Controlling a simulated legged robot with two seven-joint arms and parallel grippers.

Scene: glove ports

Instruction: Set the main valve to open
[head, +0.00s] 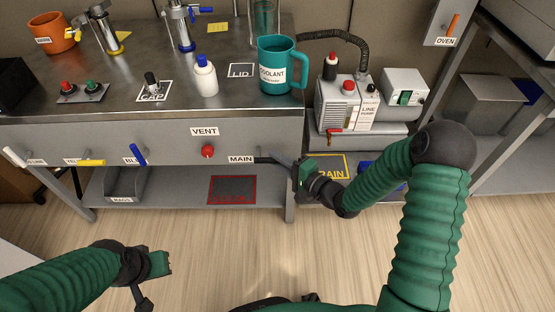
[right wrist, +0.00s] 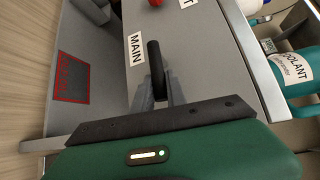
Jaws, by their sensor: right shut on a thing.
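The main valve's black lever (head: 264,159) sticks out from the bench's front panel, beside the MAIN label (head: 241,159). In the head view it lies about level, pointing right. My right gripper (head: 284,162) is shut on the lever's right end. In the right wrist view the black lever (right wrist: 154,58) runs between the grey fingers (right wrist: 155,92), beside the MAIN label (right wrist: 136,49); its gripped end is partly hidden. My left gripper (head: 158,266) hangs low at the front left, away from the panel; its finger opening is not clear.
The front panel also holds a red VENT knob (head: 207,152), a blue lever (head: 138,154), a yellow lever (head: 91,162) and a white lever (head: 14,156). A teal coolant mug (head: 277,68) stands near the bench edge. A line pump (head: 345,103) stands right of the bench.

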